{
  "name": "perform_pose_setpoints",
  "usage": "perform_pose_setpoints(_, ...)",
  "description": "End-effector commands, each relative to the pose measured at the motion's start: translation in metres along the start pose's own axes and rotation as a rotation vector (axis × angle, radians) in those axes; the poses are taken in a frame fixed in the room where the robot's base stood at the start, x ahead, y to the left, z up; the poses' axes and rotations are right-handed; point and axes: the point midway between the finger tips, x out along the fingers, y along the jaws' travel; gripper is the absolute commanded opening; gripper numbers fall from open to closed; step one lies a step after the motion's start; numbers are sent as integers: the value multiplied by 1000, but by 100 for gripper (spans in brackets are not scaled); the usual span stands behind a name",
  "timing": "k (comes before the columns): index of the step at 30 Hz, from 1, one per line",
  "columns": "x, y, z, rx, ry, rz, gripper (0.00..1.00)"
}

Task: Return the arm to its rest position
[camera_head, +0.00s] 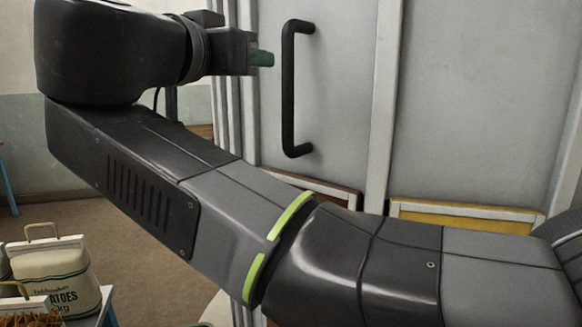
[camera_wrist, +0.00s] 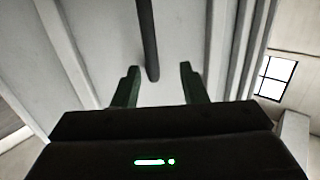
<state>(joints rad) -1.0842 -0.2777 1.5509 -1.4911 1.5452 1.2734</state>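My arm reaches across the head view, with my gripper (camera_head: 266,58) at its end in the upper middle, pointing right. In the wrist view my gripper (camera_wrist: 159,68) has its two green fingers spread apart with nothing held. A black bar handle (camera_head: 290,90) on a grey door (camera_head: 340,120) is just to the right of the fingertips in the head view, with a small gap in the picture. In the wrist view the handle (camera_wrist: 147,35) shows between the fingers; its end lies near them. I cannot tell the exact depth between them.
A yellow panel with a white frame (camera_head: 465,217) is low on the right. Open brown floor (camera_head: 90,220) lies at the left.

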Motion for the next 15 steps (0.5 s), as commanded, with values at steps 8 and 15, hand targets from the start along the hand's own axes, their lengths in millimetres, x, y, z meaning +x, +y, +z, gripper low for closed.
perform_pose_setpoints(8, 23, 0, -2, -2, 4, 9, 39)
perform_pose_setpoints(15, 41, 0, -3, -4, 9, 13, 39)
